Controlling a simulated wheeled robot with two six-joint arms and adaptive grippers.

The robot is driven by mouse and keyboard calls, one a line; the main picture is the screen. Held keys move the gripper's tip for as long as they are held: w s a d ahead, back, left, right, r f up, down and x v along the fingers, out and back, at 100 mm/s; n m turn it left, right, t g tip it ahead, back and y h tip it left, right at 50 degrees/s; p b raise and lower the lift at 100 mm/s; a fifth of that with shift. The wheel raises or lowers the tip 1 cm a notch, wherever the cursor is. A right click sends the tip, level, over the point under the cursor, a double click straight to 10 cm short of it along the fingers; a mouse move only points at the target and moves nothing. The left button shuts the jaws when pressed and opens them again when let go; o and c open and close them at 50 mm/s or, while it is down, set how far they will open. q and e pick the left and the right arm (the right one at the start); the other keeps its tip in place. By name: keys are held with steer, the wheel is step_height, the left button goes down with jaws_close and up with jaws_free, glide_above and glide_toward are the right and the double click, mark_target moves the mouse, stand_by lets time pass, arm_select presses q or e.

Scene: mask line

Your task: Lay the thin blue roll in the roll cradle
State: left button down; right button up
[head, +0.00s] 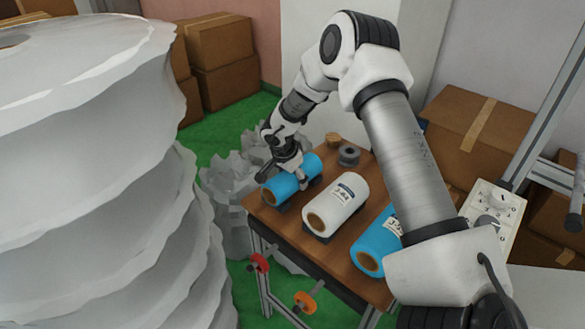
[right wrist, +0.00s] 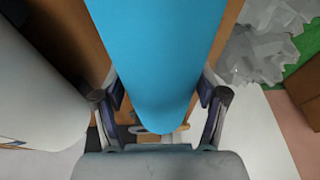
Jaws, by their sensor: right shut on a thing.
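The thin blue roll (head: 276,190) is at the left end of the brown wooden table (head: 283,224), with a brown core showing at its near end. My right gripper (head: 286,172) is over it from above and shut on it. In the right wrist view the blue roll (right wrist: 155,50) runs between the two fingers (right wrist: 160,108), one on each side. Small dark supports show under the roll's near end; I cannot tell whether the roll touches them. I cannot make out the roll cradle for certain. My left gripper is not in view.
A white labelled roll (head: 337,204) and a thicker blue roll (head: 374,246) lie to the right on the table. A grey spool (head: 349,155) stands behind. Large white stacked shapes (head: 80,150) fill the left. Cardboard boxes (head: 475,130) stand at the right.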

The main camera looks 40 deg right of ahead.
steer(key=shift+f, duration=0.15)
steer(key=o, duration=1.3)
steer(key=v, duration=1.2)
steer(key=shift+a, duration=0.1)
